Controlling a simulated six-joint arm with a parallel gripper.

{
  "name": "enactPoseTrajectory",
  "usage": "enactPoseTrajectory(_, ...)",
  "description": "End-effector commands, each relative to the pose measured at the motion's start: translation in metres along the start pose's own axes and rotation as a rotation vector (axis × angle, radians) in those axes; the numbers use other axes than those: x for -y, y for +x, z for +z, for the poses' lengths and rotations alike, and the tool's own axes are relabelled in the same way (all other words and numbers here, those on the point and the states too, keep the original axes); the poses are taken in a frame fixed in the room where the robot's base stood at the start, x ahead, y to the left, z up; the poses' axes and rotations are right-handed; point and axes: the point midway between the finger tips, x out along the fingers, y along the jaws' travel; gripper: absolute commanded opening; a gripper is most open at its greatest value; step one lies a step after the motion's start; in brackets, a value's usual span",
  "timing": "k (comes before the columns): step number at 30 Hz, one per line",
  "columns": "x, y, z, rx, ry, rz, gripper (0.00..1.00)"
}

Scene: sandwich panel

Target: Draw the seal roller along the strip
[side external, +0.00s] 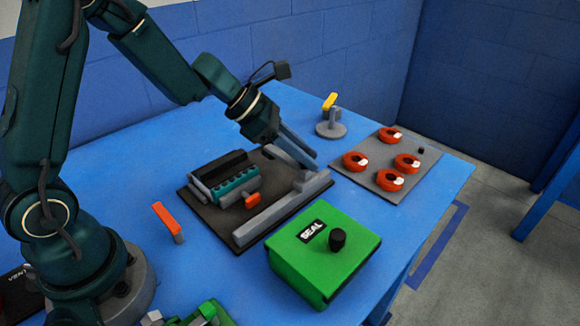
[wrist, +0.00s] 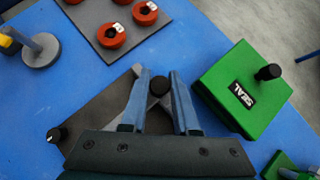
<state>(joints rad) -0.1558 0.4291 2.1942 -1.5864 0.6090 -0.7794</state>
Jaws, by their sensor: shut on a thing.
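My gripper (side external: 311,164) reaches down over the far right end of a dark board. In the wrist view its two fingers (wrist: 158,72) stand either side of a round black knob (wrist: 159,86), and they are shut on it. The knob looks like the seal roller's handle; its lower part is hidden. In the side view the fingers hide it. Grey bars (side external: 280,213) lie along the board's edges; I cannot tell which part is the strip. A teal and black block (side external: 238,185) with a small orange tab (side external: 252,200) sits on the board (side external: 212,213).
A green box (side external: 325,262) labelled SEAL, with a black knob on top, stands in front. A grey plate (side external: 385,186) with several red rings is at the right. A yellow-topped post on a grey disc (side external: 330,130) stands behind. An orange-handled piece (side external: 168,222) is left of the board.

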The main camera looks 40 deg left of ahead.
Motion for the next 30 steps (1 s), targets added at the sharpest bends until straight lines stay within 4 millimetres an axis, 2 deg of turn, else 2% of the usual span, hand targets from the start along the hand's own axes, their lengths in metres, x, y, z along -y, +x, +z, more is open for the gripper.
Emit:
enactPoseTrajectory(10, 0.034, -0.026, -0.023, 0.005, -0.001, 0.005, 0.00)
enactPoseTrajectory(23, 0.039, -0.029, -0.028, 0.005, 0.000, 0.006, 0.00)
enactPoseTrajectory(24, 0.039, -0.029, -0.028, 0.005, 0.000, 0.006, 0.36)
enactPoseTrajectory(26, 0.040, -0.029, -0.028, 0.005, 0.000, 0.005, 0.59)
enactPoseTrajectory(30, 0.040, -0.029, -0.028, 0.003, 0.000, 0.004, 0.59)
